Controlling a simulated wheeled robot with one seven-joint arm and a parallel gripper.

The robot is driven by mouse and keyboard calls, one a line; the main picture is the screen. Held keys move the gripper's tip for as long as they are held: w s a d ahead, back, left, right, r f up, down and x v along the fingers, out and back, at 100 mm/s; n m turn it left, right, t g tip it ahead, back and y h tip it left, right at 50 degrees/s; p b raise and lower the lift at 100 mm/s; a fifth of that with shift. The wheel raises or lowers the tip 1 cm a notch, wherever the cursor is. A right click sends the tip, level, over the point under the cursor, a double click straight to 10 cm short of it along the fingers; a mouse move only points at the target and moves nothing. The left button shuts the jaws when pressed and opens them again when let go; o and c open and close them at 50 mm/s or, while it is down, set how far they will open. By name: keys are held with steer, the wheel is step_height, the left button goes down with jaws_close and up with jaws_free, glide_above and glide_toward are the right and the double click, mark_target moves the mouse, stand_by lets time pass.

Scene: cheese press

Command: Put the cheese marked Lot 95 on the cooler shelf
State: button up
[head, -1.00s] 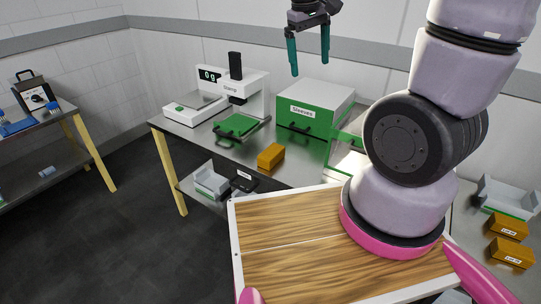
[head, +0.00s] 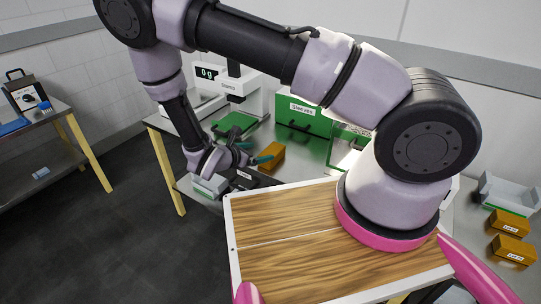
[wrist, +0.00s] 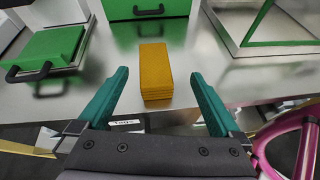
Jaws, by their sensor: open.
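An orange cheese block (head: 271,155) stands on the steel worktable; no label shows on its visible faces, so I cannot read its lot. In the wrist view the same block (wrist: 155,72) is ahead, roughly centred between my fingertips. My gripper (head: 257,152) is open and empty, low over the table's front edge to the block's left. Its teal fingers also show in the wrist view (wrist: 159,76), apart from the block. Two more orange blocks (head: 509,224) (head: 514,250) at the far right carry white labels too small to read. I cannot make out which surface is the cooler shelf.
A green press plate (head: 235,122) and a scale reading 0 g (head: 208,73) stand left of the block. The green Sleeves box (head: 303,118) is behind it. A pale tray (head: 510,194) is at right. My arm hides part of the table. A wooden board (head: 290,215) is in front.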

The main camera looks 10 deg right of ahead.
mark_target(272, 153)
steer(key=w+d+f, duration=0.1)
steer(key=w+d+f+n+t, duration=0.1)
steer(key=f, duration=0.1)
steer(key=w+d+f+n, duration=0.1)
steer(key=f, duration=0.1)
steer(key=shift+w+f+y, duration=0.15)
steer(key=shift+w+y, duration=0.1)
steer(key=shift+y, duration=0.05)
steer(key=x, duration=0.5)
steer(key=shift+w+d, duration=0.1)
steer(key=shift+d, duration=0.05)
jaws_close()
